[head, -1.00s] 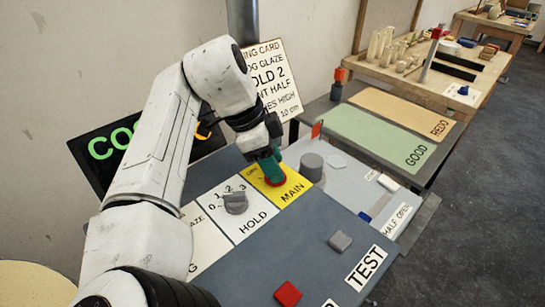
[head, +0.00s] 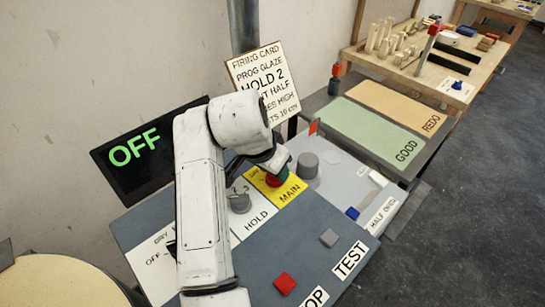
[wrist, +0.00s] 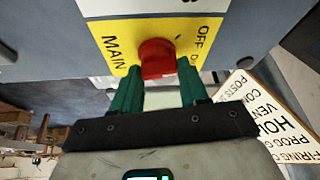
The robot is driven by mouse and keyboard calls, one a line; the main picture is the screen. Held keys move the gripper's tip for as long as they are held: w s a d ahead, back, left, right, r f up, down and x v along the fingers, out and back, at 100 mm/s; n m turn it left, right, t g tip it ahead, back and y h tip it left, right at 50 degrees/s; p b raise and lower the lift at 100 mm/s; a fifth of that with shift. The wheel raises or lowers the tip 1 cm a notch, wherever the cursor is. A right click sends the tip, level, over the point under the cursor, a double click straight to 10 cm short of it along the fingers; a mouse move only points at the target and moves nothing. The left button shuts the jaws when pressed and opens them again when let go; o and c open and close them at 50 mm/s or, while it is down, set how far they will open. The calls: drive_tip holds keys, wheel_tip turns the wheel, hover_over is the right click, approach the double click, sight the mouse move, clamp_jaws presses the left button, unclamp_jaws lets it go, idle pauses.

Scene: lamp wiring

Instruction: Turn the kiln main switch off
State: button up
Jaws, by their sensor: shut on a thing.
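The red main switch knob (head: 276,180) sits on the yellow MAIN plate (head: 291,193) of the blue-grey panel. In the wrist view the same red knob (wrist: 157,58) lies between the green fingertips of my gripper (wrist: 160,88), which is shut on it. My gripper also shows in the head view (head: 281,170), partly hidden behind my arm. The plate carries the word OFF beside the knob in the wrist view. The display (head: 136,150) behind the panel reads OFF in green letters.
The grey HOLD knob (head: 239,202) is just left of the MAIN plate. A red button (head: 285,283) and a grey TEST button (head: 329,238) are on the panel's front part. A firing card (head: 263,80) stands behind.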

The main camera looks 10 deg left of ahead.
drive_tip(key=n+p, duration=0.2)
drive_tip(key=n+y+p, duration=0.1)
drive_tip(key=n+p, duration=0.1)
drive_tip(key=shift+s+d+r+t+y, duration=0.1)
drive_tip(key=shift+d+r+t+y, duration=0.1)
drive_tip(key=shift+t+y, duration=0.1)
drive_tip(key=shift+f+n+y+p, duration=0.2)
drive_tip(key=shift+n+y+p, duration=0.3)
drive_tip(key=shift+n+p, duration=0.85)
drive_tip(key=shift+n, duration=0.25)
drive_tip(key=o, duration=1.1)
drive_tip(key=shift+c, duration=0.2)
drive_tip(key=b+v, duration=0.1)
drive_tip(key=v, duration=0.9)
drive_tip(key=shift+r+b, duration=0.3)
drive_tip(key=shift+s, duration=0.15)
